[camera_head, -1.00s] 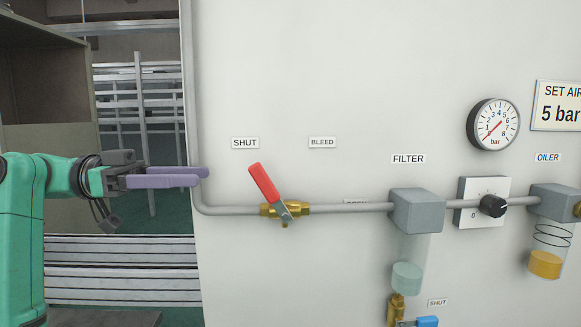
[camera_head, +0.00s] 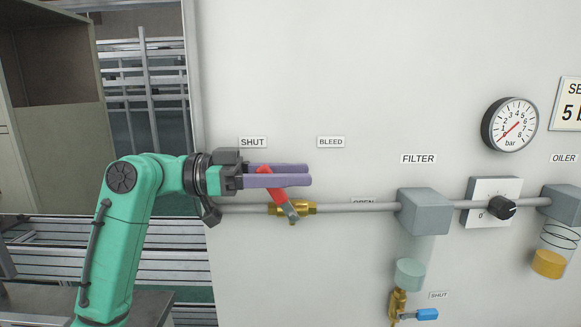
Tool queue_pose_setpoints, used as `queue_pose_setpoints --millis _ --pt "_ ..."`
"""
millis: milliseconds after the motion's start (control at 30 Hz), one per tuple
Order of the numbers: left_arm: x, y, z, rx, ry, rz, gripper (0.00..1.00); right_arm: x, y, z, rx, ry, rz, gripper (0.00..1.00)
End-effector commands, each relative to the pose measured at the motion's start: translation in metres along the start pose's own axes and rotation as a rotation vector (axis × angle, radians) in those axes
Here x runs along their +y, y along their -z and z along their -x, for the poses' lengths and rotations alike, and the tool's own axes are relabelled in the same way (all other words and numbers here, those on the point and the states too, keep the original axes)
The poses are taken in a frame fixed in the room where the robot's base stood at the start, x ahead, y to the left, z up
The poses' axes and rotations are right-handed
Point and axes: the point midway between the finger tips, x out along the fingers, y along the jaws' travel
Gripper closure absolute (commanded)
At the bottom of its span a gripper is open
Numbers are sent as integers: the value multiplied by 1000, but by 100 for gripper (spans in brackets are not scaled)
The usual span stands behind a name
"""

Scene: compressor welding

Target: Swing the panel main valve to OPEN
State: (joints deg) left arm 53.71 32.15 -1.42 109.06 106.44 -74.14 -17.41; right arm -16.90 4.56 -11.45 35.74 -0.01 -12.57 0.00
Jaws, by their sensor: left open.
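The main valve is a brass body (camera_head: 308,209) on the grey pipe, with a red lever (camera_head: 277,195) that leans up and to the left, toward the SHUT label (camera_head: 253,142). My left gripper (camera_head: 309,174) is open. Its two purple fingers point right and cross the upper part of the lever. Red shows in the gap between the fingers and below the lower one. I cannot tell whether they touch the lever. My right gripper is not in view.
The pipe (camera_head: 355,207) runs right to a filter (camera_head: 424,212), a black regulator knob (camera_head: 502,207) and an oiler (camera_head: 548,263). A pressure gauge (camera_head: 510,124) sits above. A blue-handled valve (camera_head: 427,314) is below the filter. The panel above the lever is clear except for labels.

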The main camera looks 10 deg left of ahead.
Motion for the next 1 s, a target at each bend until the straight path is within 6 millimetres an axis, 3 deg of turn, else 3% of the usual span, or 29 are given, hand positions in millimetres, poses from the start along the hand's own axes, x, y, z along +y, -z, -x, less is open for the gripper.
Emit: queue_pose_setpoints --millis 100,167,233,267,1000 --pt "0 -1 0 0 0 0 50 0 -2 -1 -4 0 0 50" --pt "0 -1 0 0 0 0 69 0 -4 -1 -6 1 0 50" --pt "0 0 0 0 0 0 96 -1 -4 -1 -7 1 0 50" --pt "0 0 0 0 0 0 100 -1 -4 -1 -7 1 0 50" --pt "0 0 1 2 1 0 100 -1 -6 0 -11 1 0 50"
